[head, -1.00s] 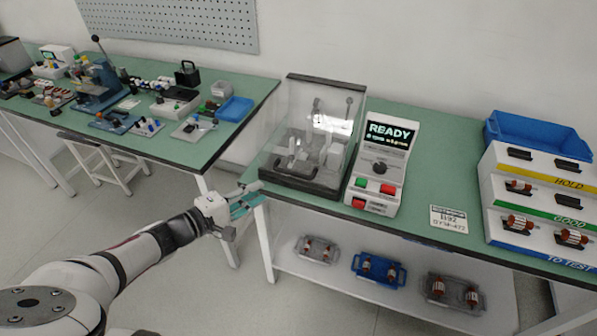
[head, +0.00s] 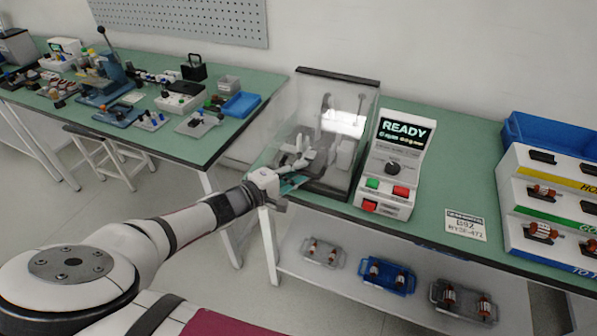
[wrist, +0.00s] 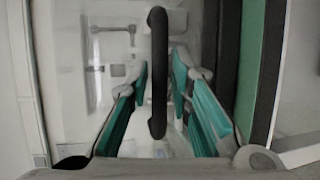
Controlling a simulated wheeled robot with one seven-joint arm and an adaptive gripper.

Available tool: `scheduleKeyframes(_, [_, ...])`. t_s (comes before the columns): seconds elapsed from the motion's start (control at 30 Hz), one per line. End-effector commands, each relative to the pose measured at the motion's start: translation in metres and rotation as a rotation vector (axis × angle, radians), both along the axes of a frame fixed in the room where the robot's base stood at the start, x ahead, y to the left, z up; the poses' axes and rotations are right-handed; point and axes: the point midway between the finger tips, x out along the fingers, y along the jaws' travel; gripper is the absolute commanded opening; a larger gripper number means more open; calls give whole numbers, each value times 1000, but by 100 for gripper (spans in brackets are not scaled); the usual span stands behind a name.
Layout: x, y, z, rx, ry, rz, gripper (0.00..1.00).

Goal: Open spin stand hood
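The spin stand hood (head: 357,95) is a clear box with a dark top edge, standing down over the spin stand on the right bench. My gripper (head: 292,182) is at the hood's lower front left and hides part of that edge. In the wrist view, a black bar handle (wrist: 158,75) runs upright in the picture between the two teal fingers of my gripper (wrist: 161,72). The fingers are apart, one on each side of the handle, with gaps visible. Pale spin stand parts (wrist: 113,45) show behind the handle. Whether a finger touches the handle cannot be told.
A control box (head: 390,165) with a READY screen stands right of the hood. A label card (head: 465,225) and a part rack (head: 540,215) are farther right. Trays with parts sit on the shelf below. The left bench (head: 262,112) is crowded.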

Motion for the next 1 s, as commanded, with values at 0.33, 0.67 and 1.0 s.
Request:
scheduleKeyframes(0.33, [2, -3, 0, 1, -1, 0, 20])
scheduleKeyframes(0.67, [2, -2, 0, 1, 1, 0, 0])
scheduleKeyframes(1.0, [-8, 0, 26, 29, 65, -2, 0])
